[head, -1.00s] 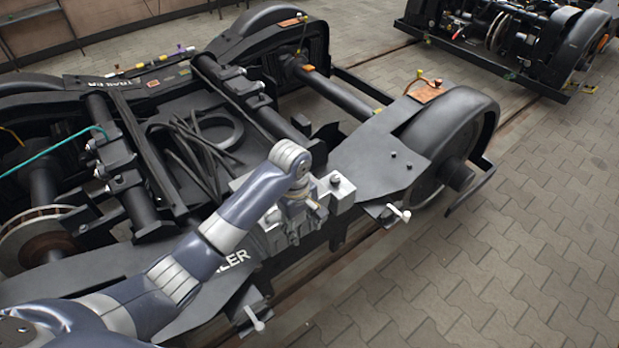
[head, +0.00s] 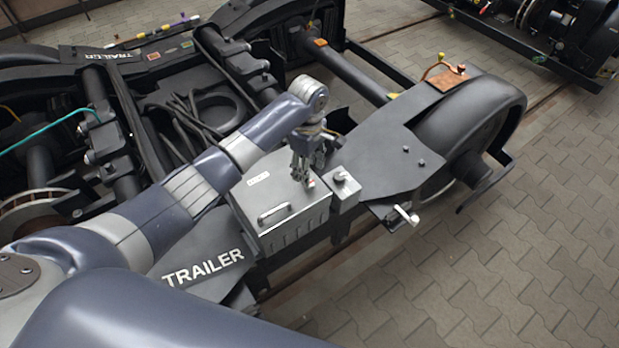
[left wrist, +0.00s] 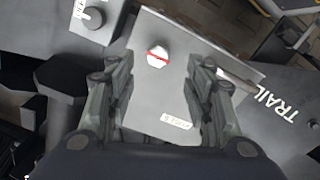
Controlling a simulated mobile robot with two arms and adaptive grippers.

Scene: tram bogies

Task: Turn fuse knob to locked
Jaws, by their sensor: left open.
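The fuse knob (left wrist: 158,57) is a small pale round knob with a red stripe across it. It sits on the lid of a grey metal box (left wrist: 178,90), which also shows in the head view (head: 262,190). In the head view the left gripper (head: 307,168) hangs over the box's far right part and largely hides the knob; only a red spot shows. Contact cannot be told.
A smaller grey box with a dark round knob (head: 340,174) stands close beside the fuse box. The box has a bar handle (head: 274,213) in front and a white label (left wrist: 175,120) on its lid. Black bogie frame plates and a wheel (head: 465,125) surround it. Paved floor lies to the right.

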